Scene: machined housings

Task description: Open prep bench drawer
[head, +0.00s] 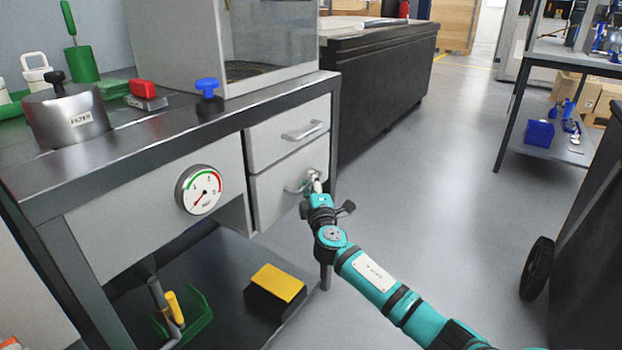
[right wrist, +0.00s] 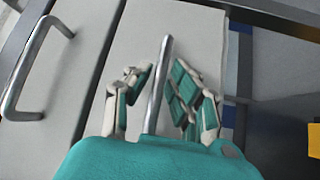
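The prep bench (head: 150,137) stands at the left of the head view, with two light grey drawers at its right end. The upper drawer (head: 265,142) has a bar handle (head: 302,131) and looks closed. The lower drawer (head: 268,200) also looks closed; its handle (head: 293,189) is partly hidden by my right gripper (head: 314,178). In the right wrist view, the lower handle (right wrist: 158,85) lies between the spread fingers of my right gripper (right wrist: 157,88), with gaps on both sides. The upper handle (right wrist: 36,70) shows at the left there. My left gripper is not in view.
On the bench top are a metal canister (head: 66,112), a red-topped block (head: 145,92) and a blue-knobbed piece (head: 208,92). A gauge (head: 198,189) is on the bench front. A yellow-topped box (head: 278,283) and green bin (head: 190,318) sit below. Open floor (head: 430,190) lies right.

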